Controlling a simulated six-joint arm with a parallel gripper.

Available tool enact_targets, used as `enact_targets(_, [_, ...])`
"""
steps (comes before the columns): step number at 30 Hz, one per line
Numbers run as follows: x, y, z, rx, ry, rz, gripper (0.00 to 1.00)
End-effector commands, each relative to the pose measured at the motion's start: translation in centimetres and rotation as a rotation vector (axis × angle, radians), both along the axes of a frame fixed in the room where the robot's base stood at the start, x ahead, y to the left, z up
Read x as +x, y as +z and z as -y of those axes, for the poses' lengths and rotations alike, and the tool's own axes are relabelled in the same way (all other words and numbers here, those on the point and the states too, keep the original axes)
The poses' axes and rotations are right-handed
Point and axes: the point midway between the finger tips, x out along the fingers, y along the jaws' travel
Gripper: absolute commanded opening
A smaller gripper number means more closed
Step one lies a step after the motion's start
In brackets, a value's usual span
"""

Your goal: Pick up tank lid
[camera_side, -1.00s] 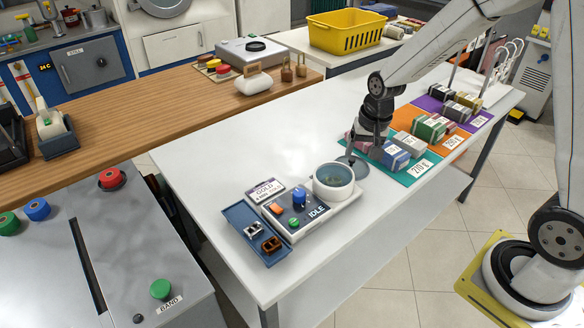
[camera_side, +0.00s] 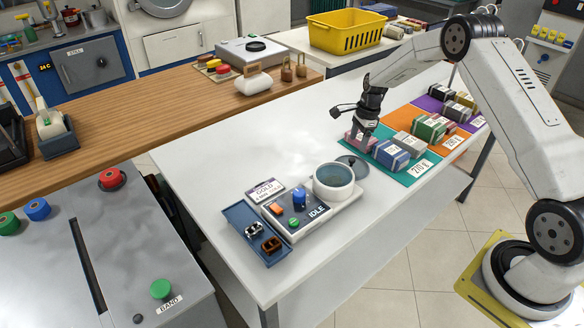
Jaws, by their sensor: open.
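The tank lid (camera_side: 355,164) is a dark grey disc lying beside the round white tank (camera_side: 333,182), just to its upper right, partly over the white table. The tank stands open on its base and shows bluish liquid inside.
A control panel (camera_side: 299,209) and a blue tray (camera_side: 246,231) with small clips sit left of the tank. Coloured mats with several wrapped packages, such as a blue package (camera_side: 391,155), lie right of the lid. The white tabletop (camera_side: 245,150) is clear toward the upper left.

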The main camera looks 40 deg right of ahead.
Motion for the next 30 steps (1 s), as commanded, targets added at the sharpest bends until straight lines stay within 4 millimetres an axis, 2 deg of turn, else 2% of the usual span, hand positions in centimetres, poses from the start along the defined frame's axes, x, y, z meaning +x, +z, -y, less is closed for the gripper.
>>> enact_targets(8, [0.1, -0.4, 0.2, 0.005, -0.02, -0.004, 0.73])
enact_targets(16, [0.2, -2.4, -0.1, 0.004, -0.019, -0.004, 0.73])
enact_targets(25, [0.2, -3.0, -0.2, 0.003, -0.019, -0.003, 0.73])
enact_targets(30, [0.2, -4.2, -0.5, 0.004, -0.018, -0.004, 0.73])
